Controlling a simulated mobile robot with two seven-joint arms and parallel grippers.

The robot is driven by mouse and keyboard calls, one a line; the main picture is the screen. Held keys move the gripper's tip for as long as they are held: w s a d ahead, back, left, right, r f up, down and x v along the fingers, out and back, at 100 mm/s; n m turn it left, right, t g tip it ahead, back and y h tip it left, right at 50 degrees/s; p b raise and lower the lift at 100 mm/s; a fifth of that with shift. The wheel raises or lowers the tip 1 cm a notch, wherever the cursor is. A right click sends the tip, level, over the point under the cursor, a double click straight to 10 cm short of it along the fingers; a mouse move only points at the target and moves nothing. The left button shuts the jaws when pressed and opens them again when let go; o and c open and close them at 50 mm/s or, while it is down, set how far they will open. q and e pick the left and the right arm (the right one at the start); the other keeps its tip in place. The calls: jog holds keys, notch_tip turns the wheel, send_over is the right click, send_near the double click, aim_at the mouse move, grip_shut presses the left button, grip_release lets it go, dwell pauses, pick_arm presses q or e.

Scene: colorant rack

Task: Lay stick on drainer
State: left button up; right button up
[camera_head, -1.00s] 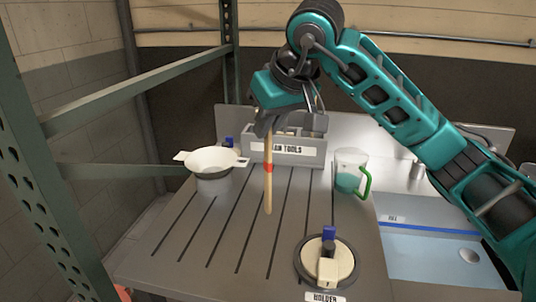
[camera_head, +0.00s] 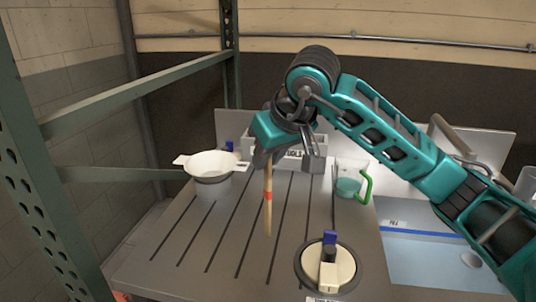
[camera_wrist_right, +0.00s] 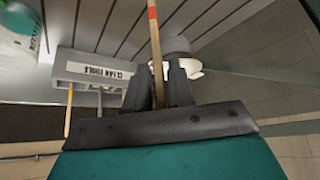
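The stick (camera_head: 268,212) is a thin wooden rod with a red band. My right gripper (camera_head: 264,160) is shut on its upper end, and the stick hangs nearly upright with its lower end over the drainer. The right wrist view also shows the stick (camera_wrist_right: 155,45) between the fingers of the right gripper (camera_wrist_right: 160,82). The drainer (camera_head: 190,240) is the grey board with long dark grooves. Whether the stick's lower tip touches it, I cannot tell. My left gripper is out of view.
A white bowl (camera_head: 212,164) stands at the back left. The tools box (camera_head: 310,160) is behind the gripper. A green-handled jug (camera_head: 350,181) stands back right, and a round holder (camera_head: 341,262) is at the front. A blue sink (camera_head: 430,262) lies to the right. The drainer's left grooves are clear.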

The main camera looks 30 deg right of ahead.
jog(key=shift+o, duration=1.2)
jog(key=shift+r, duration=0.1)
jog(key=a+p+v, duration=0.1)
jog(key=v, duration=1.1)
jog(key=shift+d, duration=0.45)
jog(key=shift+r, duration=0.1)
